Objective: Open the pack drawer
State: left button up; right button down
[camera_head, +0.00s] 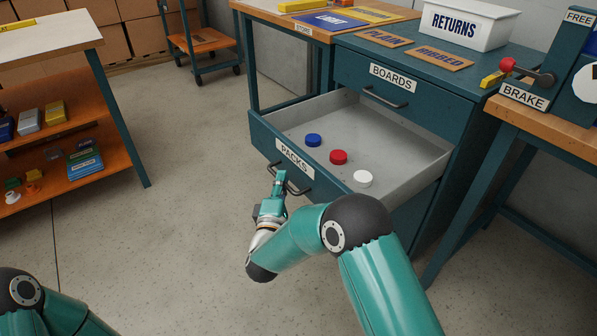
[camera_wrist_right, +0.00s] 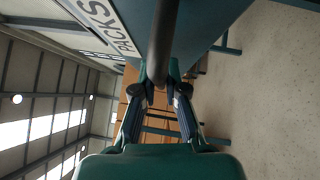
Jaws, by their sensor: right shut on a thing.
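The packs drawer (camera_head: 378,142) is pulled out of the teal cabinet in the head view, its grey inside showing. A blue, a red and a white round piece lie in it. Its front carries the PACKS label (camera_head: 294,157) and a dark bar handle (camera_head: 297,189). My right gripper (camera_head: 278,185) is at the handle, below the label. In the right wrist view the dark handle bar (camera_wrist_right: 163,40) runs between the fingers of the right gripper (camera_wrist_right: 166,88), which is shut on it. My left gripper is out of view; only part of my left arm shows at lower left.
The closed boards drawer (camera_head: 416,98) is above. A returns bin (camera_head: 468,24) stands on the cabinet top. A bench with a brake lever (camera_head: 527,75) is at right. An orange shelf unit (camera_head: 75,145) is at left. The floor (camera_head: 180,220) between is clear.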

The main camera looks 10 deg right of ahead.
jog(key=shift+s+a+f, duration=0.1)
jog(key=shift+s+a, duration=0.1)
jog(key=shift+a, duration=0.2)
jog(key=shift+s+a+f, duration=0.1)
jog(key=shift+s+a, duration=0.05)
jog(key=shift+a, duration=0.25)
jog(key=c, duration=1.2)
grip_release()
jog(key=shift+r, duration=0.1)
jog(key=v, duration=1.2)
jog(key=shift+w+d, duration=0.1)
